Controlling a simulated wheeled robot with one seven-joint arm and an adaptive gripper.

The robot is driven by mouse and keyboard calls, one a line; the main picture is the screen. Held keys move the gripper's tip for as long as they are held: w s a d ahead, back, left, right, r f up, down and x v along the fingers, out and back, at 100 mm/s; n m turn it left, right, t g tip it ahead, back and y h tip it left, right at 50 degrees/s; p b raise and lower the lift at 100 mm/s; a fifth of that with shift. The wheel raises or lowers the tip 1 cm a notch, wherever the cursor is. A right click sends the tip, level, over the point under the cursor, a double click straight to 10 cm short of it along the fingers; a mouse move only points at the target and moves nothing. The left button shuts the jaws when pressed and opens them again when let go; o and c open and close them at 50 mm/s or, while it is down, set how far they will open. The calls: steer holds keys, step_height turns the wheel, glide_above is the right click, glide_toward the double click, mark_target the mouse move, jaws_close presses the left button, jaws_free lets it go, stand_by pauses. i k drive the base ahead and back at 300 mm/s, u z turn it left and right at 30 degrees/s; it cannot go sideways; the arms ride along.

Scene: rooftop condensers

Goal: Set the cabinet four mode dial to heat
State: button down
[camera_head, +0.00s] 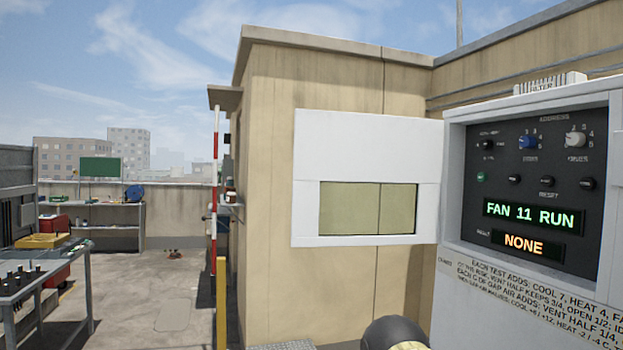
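A white cabinet (455,210) stands at the right with its window door (368,125) swung open to the left. Its dark control panel (500,205) carries a small black dial (488,144), a blue dial (528,142) and a white dial (575,139). "ADDRESS" is printed above the blue and white dials. The black dial's lettering is too small to read, so I cannot tell its setting. No cabinet number is legible. A green display (527,215) reads "FAN 11 RUN"; an orange one (523,244) reads "NONE". My gripper is not in view; a dark rounded part of my arm shows at the bottom.
A green button (481,177) and several black ones sit below the dials. A printed notice (525,295) is under the panel. A red-and-white pole (215,175) and yellow post (221,300) stand left of the tan wall (270,180). Workbenches are far left; floor between is mostly clear.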

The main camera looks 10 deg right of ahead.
mark_target(485, 144)
steer(key=u, duration=1.05)
steer(key=i, duration=4.9)
steer(key=z, duration=4.35)
steer(key=i, duration=1.25)
